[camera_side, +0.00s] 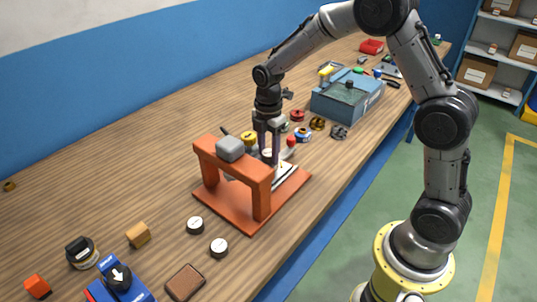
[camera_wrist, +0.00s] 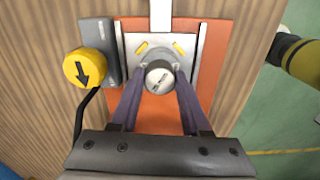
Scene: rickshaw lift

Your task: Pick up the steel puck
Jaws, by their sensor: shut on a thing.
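The steel puck (camera_wrist: 159,78) is a small round silver disc with a dark line across its top. It sits at a round grey seat on a pale metal plate (camera_wrist: 133,42) with two yellow marks. My gripper (camera_wrist: 160,80) is shut on the puck, one finger on each side. In the side view my gripper (camera_side: 269,158) points straight down behind the orange arch (camera_side: 232,168), over the orange base (camera_side: 250,220). A pale disc (camera_side: 267,153) shows between the fingers there. I cannot tell whether the puck is clear of its seat.
A grey block (camera_side: 230,148) tops the arch. A yellow knob with a black arrow (camera_wrist: 84,68) and cable stands close left of the base in the wrist view. Two white-topped discs (camera_side: 195,225) (camera_side: 219,248) lie in front. A blue-grey toolbox (camera_side: 347,98) stands behind. The table's left is mostly clear.

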